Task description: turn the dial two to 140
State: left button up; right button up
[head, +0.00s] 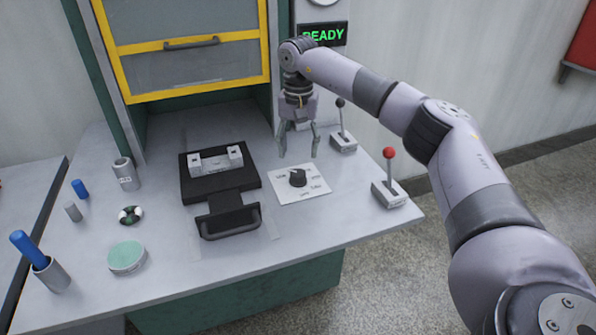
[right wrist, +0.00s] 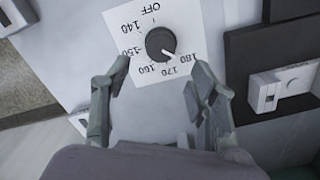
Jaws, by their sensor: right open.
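The dial (head: 297,178) is a round black knob on a white square plate on the bench top. In the right wrist view the dial (right wrist: 160,43) has marks for OFF and 140 to 180 around it. Its white pointer line points to the lower right, close to the 180 mark. My right gripper (head: 298,154) is open and empty, pointing down above the far edge of the dial plate. In the right wrist view its fingers (right wrist: 159,72) are apart, with the knob beyond their tips and not touched. My left gripper is not in view.
A black fixture (head: 222,191) with a grey block stands left of the dial. Levers with a red knob (head: 389,153) and a black knob (head: 340,103) stand to the right. Cups, plugs and a green disc (head: 127,257) are at left. A display (head: 323,35) reads READY.

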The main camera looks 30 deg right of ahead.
aim_at(298, 172)
notch_tip(298, 172, down, 7)
jog(key=shift+f, duration=0.4)
jog(key=c, duration=1.2)
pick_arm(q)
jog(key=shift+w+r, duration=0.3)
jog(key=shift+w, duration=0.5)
pick_arm(e)
jog(key=shift+o, duration=0.2)
